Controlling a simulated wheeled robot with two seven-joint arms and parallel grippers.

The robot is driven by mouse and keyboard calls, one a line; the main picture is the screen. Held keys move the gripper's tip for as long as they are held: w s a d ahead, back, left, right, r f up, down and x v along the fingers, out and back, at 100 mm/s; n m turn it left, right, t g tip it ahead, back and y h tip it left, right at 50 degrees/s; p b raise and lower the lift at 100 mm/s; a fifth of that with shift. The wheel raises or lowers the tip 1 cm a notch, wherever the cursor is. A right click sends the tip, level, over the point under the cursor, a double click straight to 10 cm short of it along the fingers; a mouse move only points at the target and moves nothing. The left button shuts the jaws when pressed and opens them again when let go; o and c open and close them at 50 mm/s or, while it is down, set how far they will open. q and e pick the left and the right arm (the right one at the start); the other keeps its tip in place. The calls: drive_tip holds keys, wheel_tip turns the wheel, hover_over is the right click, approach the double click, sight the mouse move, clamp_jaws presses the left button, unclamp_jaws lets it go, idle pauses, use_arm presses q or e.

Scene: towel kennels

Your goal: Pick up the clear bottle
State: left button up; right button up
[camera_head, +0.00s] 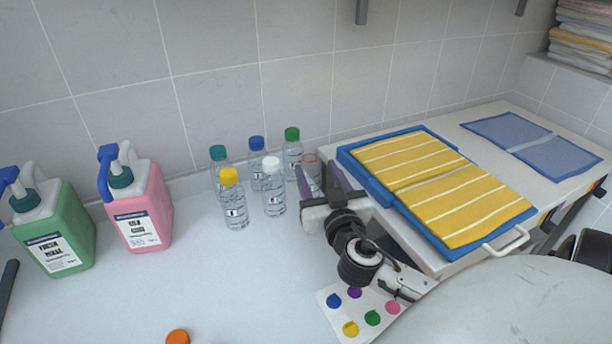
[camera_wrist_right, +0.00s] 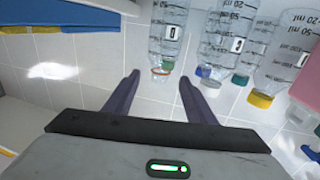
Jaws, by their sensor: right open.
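An uncapped clear bottle (camera_head: 313,168) with an orange ring at its neck stands at the right end of a group of clear bottles, near the blue tray. It also shows in the right wrist view (camera_wrist_right: 168,32), neck downward in that picture. My right gripper (camera_head: 320,181) is open with its purple fingers pointing at this bottle. In the wrist view the bottle's neck lies between the lines of the two fingers (camera_wrist_right: 159,80), just beyond the tips; I see no contact. In the head view the fingers hide part of the bottle. My left gripper is not in view.
Bottles with yellow (camera_head: 234,203), white (camera_head: 273,190), blue, teal and green caps crowd left of it. Pink (camera_head: 147,215) and green jugs stand further left. A blue tray (camera_head: 362,178) with a yellow towel is at right. An orange cap (camera_head: 178,337) lies in front; the central tabletop is clear.

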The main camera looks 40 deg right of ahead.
sight(311, 162)
drive_tip(key=p+x, duration=0.1)
drive_tip(key=x, duration=0.5)
drive_tip(key=shift+w, duration=0.3)
clamp_jaws()
